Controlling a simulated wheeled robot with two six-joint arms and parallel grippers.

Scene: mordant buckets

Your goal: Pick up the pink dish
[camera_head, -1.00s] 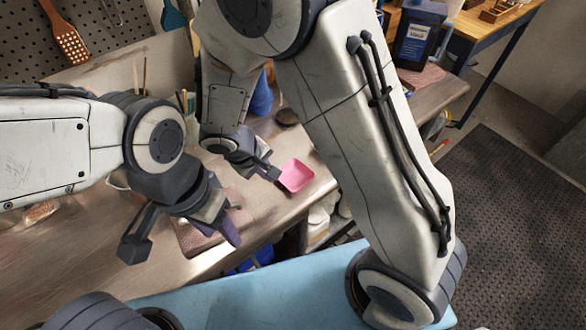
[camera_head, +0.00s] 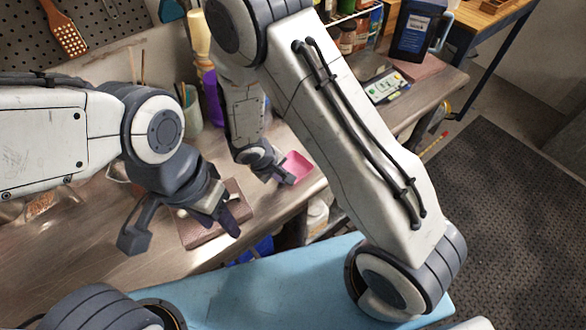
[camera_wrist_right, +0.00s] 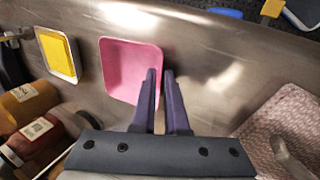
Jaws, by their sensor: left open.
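The pink dish (camera_head: 297,164) is a shallow square tray on the metal bench, partly hidden by my right gripper in the head view. My right gripper (camera_head: 287,178) is low at its near-left side. In the right wrist view the dish (camera_wrist_right: 125,65) lies flat and its right rim meets the two purple fingers (camera_wrist_right: 160,74). One finger overlaps the inside of the dish and the other is just outside; the gap between them is narrow. Whether they press on the rim cannot be seen. My left gripper (camera_head: 184,238) is open and empty, away from the dish.
A patterned mat (camera_head: 200,236) lies below my left gripper. A small panelled device (camera_head: 387,86) and a dark jug (camera_head: 416,35) are at the back.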

